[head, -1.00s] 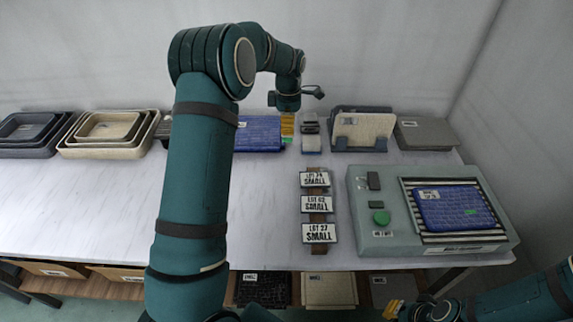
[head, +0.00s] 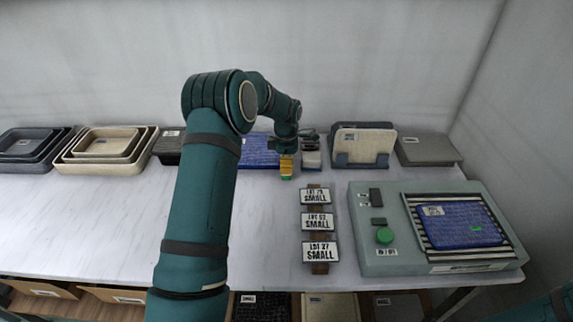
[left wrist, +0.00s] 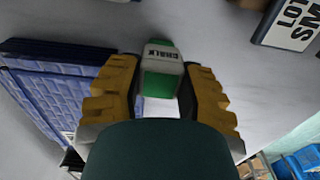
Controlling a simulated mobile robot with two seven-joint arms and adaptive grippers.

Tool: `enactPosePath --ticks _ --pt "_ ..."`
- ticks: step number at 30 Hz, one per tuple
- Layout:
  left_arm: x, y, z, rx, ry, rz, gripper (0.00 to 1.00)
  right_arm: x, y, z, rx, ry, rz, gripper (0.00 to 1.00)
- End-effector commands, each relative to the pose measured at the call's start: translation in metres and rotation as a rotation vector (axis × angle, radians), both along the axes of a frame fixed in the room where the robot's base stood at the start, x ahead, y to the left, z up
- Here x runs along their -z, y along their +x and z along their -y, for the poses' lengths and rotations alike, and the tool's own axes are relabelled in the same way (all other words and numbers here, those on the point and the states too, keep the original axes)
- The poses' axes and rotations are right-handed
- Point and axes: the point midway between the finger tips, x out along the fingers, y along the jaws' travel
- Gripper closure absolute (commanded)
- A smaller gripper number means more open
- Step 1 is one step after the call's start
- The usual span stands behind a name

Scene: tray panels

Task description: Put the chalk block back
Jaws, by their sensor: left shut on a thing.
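My left gripper (head: 287,172) is at the back of the table, in front of the right end of a blue textured panel. Its yellow fingers are shut on the chalk block (left wrist: 161,72). The block is white and green with a CHALK label, and it sits between the fingertips in the left wrist view. In the head view only a small green part of the block (head: 287,178) shows below the fingers. I cannot tell whether it touches the table. My right gripper is out of view.
Blue panels (head: 259,150) lie left of the gripper. A small grey-and-white item (head: 311,158) stands close on its right. LOT labels (head: 316,222) lie nearer. A grey-green device (head: 382,262) with a green button fills the right side. Nested trays (head: 70,164) stand far left.

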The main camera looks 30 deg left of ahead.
Motion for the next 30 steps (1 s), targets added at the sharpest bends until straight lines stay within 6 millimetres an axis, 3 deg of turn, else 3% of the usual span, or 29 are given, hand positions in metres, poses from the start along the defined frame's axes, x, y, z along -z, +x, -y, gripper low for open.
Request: enactPosePath --ticks 8,9,10,11,23,30 --pt "0.002 0.0 0.0 0.001 0.0 0.0 0.98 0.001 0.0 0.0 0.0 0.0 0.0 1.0" --pt "0.002 0.0 0.0 0.0 0.0 0.0 0.49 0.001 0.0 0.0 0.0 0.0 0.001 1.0" --pt "0.001 0.0 0.0 0.001 0.0 0.0 0.39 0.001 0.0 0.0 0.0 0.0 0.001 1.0" --pt "0.001 0.0 0.0 0.0 0.0 0.0 0.36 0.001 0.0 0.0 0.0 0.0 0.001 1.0" --pt "-0.006 0.001 0.0 0.001 0.001 0.003 0.36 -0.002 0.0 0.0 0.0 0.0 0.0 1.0" --pt "-0.048 0.001 0.0 0.002 0.002 0.005 0.36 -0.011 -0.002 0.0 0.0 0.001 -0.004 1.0"
